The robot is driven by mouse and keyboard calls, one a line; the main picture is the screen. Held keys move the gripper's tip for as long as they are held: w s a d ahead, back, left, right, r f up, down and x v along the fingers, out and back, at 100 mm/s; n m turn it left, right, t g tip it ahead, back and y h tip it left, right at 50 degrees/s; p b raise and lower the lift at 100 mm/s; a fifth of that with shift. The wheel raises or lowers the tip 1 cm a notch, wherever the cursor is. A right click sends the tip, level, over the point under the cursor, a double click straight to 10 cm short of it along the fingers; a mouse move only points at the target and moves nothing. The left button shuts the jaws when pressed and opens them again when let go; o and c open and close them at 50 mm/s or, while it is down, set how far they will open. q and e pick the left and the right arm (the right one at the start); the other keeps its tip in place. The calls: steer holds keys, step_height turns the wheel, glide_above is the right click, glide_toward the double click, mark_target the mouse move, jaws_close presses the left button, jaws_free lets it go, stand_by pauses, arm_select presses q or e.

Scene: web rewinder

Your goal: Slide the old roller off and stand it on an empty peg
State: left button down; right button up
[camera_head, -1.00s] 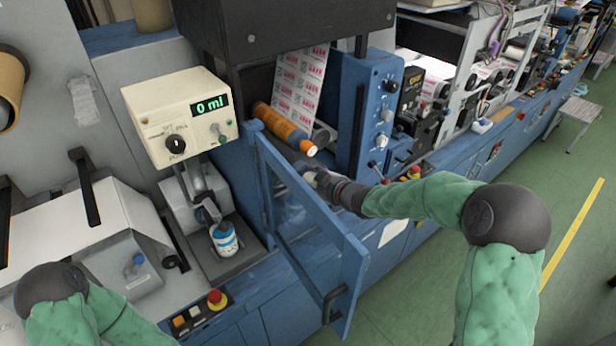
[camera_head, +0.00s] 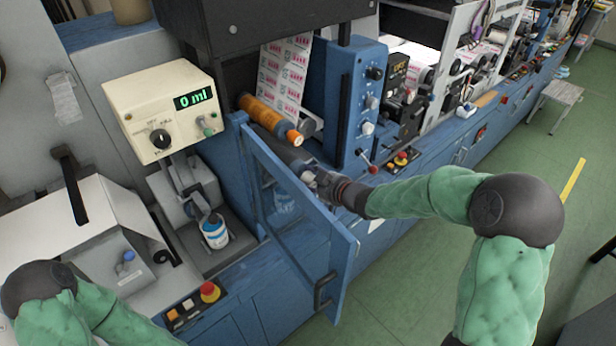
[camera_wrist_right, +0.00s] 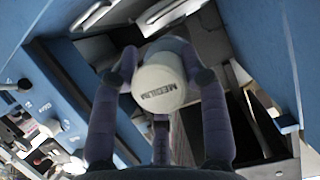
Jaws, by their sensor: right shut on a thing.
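A dark grey roller (camera_head: 279,148) lies below an orange roller (camera_head: 270,118) in the opening of the blue machine. My right gripper (camera_head: 312,175) is at the near end of the grey roller, just behind the open door. In the right wrist view, my right gripper (camera_wrist_right: 162,95) is shut on a pale round roller end marked MEDIUM (camera_wrist_right: 160,88), with a finger on each side. The roller's far end is hidden inside the machine. My left gripper is out of view; only my left arm shows. I cannot make out an empty peg.
A framed blue door (camera_head: 300,215) stands open in front of my right gripper. A cream meter (camera_head: 160,110) reads 0 ml above a white-and-blue can (camera_head: 214,232). A blue control panel (camera_head: 360,105) stands right of the rollers. The green floor at the right is mostly clear.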

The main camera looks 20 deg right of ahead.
steer(key=o, duration=1.9)
steer(key=shift+s, duration=0.1)
steer(key=shift+s+d+r+p, duration=0.25)
steer(key=shift+s+r+p, duration=0.2)
steer(key=shift+s, duration=0.15)
steer(key=p+v, duration=0.4)
steer(key=v, duration=0.3)
steer(key=shift+s, duration=0.2)
stand_by(0.3)
